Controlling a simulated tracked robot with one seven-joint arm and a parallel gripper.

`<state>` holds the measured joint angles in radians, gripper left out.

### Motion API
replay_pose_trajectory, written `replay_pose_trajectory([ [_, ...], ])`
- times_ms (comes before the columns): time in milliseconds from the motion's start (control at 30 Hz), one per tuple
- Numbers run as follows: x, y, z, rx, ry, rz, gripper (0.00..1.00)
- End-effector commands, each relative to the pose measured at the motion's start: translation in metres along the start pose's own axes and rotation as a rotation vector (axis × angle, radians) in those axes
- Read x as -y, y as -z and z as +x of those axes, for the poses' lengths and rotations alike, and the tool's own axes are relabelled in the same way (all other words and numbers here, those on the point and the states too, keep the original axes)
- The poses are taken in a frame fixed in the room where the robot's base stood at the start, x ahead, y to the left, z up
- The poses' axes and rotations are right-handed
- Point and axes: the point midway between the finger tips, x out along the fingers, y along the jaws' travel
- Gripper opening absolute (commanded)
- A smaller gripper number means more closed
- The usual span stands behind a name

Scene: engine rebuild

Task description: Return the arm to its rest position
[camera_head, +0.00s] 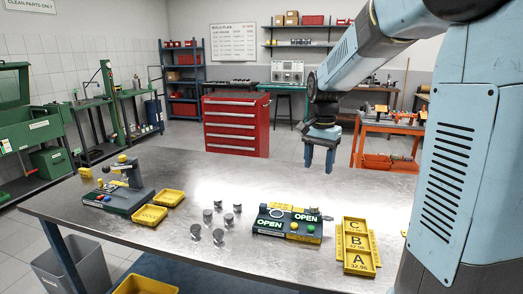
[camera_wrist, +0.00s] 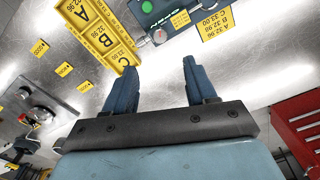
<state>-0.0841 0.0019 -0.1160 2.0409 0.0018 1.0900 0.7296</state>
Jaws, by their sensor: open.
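My gripper (camera_head: 319,170) hangs above the far side of the steel workbench (camera_head: 185,170), clear of its top, with the fingers pointing down. In the wrist view its two blue fingers (camera_wrist: 160,72) are spread apart with nothing between them. My light-blue arm fills the right and upper right of the head view and reaches out over the bench. The wrist view shows part of a yellow A-B-C tray (camera_wrist: 99,33) and a dark green device (camera_wrist: 155,12) beyond the fingertips.
On the bench are several metal cylinders (camera_head: 208,216), an OPEN-marked device (camera_head: 285,222), the A-B-C tray (camera_head: 357,246), yellow trays (camera_head: 150,215) and a gauge stand (camera_head: 125,190). Behind are a red drawer cabinet (camera_head: 236,125) and an orange cart (camera_head: 390,130). The bench's far right is bare.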

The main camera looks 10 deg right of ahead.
Motion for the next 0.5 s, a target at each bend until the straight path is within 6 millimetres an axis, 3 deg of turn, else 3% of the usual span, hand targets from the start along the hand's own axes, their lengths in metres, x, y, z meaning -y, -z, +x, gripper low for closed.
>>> replay_pose_trajectory([
  [500, -0.067, -0.079, -0.048, -0.167, 0.135, -0.328, 0.56],
])
